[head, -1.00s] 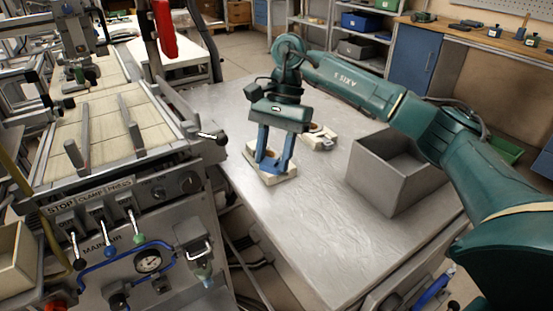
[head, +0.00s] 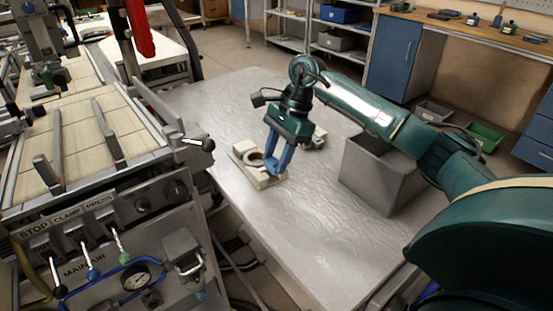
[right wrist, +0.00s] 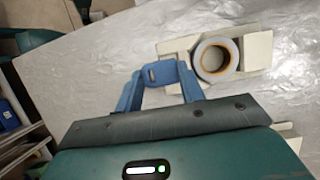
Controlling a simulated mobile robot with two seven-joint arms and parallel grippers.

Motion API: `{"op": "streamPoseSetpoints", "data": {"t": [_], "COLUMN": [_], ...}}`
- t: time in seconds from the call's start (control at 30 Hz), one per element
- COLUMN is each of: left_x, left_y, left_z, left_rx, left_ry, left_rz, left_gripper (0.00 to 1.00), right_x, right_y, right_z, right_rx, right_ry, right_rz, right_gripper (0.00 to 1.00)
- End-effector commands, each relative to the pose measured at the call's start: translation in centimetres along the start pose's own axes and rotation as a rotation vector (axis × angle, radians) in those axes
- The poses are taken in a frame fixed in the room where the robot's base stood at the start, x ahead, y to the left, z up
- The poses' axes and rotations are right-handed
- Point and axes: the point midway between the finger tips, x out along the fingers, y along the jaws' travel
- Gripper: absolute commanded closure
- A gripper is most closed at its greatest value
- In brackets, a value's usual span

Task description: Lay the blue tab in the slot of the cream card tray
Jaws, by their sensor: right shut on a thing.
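My right gripper (head: 272,171) is shut on a small blue piece, which I take to be the blue tab (right wrist: 153,74); it spans the blue fingertips in the right wrist view. Its blue colour matches the fingers, so its edges are hard to make out. A cream tray (head: 273,181) on the metal table carries a pale tape reel (head: 253,158). This tray (right wrist: 259,51) and reel (right wrist: 216,59) also show in the right wrist view, right of the fingertips. In the head view the fingers are at the tray's right side and hide part of it. I cannot make out the slot.
Another cream piece (head: 320,133) stands behind the gripper, partly hidden. A grey open bin (head: 375,179) stands on the table at the right, close to my right arm. A control panel (head: 110,222) borders the table's left. The table's front (head: 300,235) is clear.

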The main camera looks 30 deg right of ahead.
Motion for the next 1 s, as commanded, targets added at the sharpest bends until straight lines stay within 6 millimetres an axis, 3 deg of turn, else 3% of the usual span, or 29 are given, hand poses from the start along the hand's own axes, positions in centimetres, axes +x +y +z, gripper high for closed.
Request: {"op": "streamPoseSetpoints", "data": {"t": [0.1, 0.83, 0.87, 1.0], "left_x": [0.1, -0.3, -0.3, -0.3], "left_y": [0.0, -0.2, -0.2, -0.2], "left_z": [-0.2, -0.7, -0.7, -0.5], "left_rx": [0.001, 0.011, 0.010, 0.009], "left_ry": [0.003, 0.049, 0.048, 0.044], "left_rz": [0.000, -0.008, -0.008, -0.008], "left_gripper": [0.48, 0.48, 0.48, 0.48], "right_x": [1.2, 2.2, 2.2, 2.3], "right_y": [0.0, 0.0, 0.0, 0.0], "right_z": [-0.5, -0.9, -0.9, -0.9], "right_rx": [0.001, 0.000, 0.000, 0.000], "right_ry": [0.000, 0.000, 0.000, 0.000], "right_rz": [0.001, -0.001, 0.000, 0.000], "right_gripper": [0.82, 0.82, 0.59, 0.48]}}
